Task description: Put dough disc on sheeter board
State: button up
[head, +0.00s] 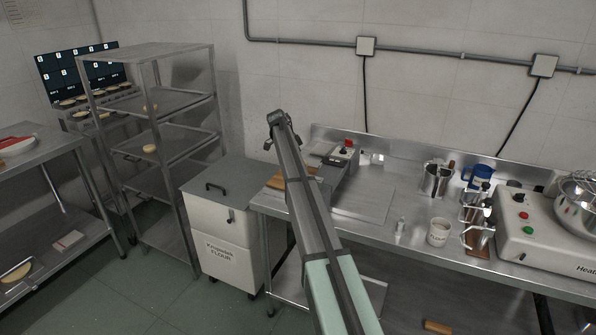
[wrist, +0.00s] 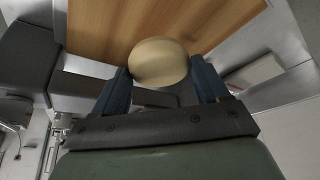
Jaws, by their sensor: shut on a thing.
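In the wrist view my gripper (wrist: 160,72) has its two blue fingers on either side of a pale, round dough disc (wrist: 158,60), shut on it. Behind the disc, the wooden sheeter board (wrist: 105,28) fills the upper middle of the view. I cannot tell whether the disc touches the board or is just above it. In the head view part of the board (head: 276,182) shows at the left end of the steel bench. My arm hides the gripper and the disc there.
The sheeter (head: 345,160) with a red button stands beside the board. A flour bin (head: 218,235) is left of the bench, and a wire-grey rack (head: 160,135) holds dough discs. A jug (head: 435,180), a white tub (head: 438,233) and a mixer (head: 530,230) stand rightward.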

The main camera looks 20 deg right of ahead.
jog(key=shift+f, duration=2.25)
jog(key=shift+f, duration=0.15)
jog(key=o, duration=1.1)
jog(key=v, duration=1.2)
